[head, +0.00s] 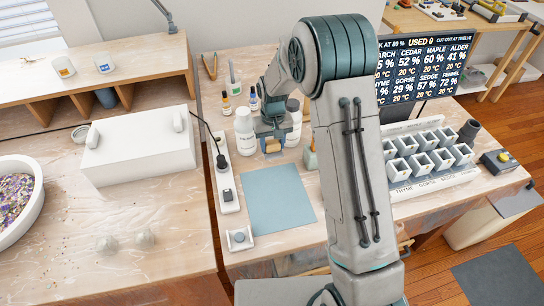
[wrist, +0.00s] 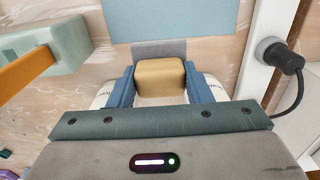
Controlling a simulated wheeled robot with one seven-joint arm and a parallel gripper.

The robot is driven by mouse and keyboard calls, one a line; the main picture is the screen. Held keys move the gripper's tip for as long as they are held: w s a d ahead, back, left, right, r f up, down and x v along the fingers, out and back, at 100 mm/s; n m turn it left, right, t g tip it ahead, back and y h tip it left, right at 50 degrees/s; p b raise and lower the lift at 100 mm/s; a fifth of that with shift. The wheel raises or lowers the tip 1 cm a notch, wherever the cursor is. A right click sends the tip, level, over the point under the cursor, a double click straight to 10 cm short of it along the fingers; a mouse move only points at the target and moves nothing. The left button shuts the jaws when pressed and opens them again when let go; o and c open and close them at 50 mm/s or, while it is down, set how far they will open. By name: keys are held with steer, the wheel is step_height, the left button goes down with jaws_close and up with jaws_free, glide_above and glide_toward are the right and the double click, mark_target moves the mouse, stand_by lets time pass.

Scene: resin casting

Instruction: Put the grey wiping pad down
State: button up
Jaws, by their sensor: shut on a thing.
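My gripper (head: 272,140) is shut in the head view, between white bottles at the back of the table. In the wrist view my gripper (wrist: 160,85) has its blue fingers on both sides of a tan block (wrist: 160,75). A grey slab, the grey wiping pad (wrist: 158,47), shows just beyond the block and seems to be one piece with it. The tan part also shows in the head view (head: 272,146). Whether the pad touches the table is not clear.
A bare blue mat (head: 278,200) lies in front of my gripper. A power strip (head: 229,190) with a black plug runs along its left. A small white dish (head: 248,244) holds a round grey piece. White bottles (head: 244,135) stand close by. Several white cups (head: 425,163) stand at right.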

mark_target(272, 154)
step_height(272, 154, down, 5)
steer(key=shift+f, duration=0.6)
steer(key=o, duration=1)
steer(key=shift+c, duration=0.2)
steer(key=shift+r, duration=0.1)
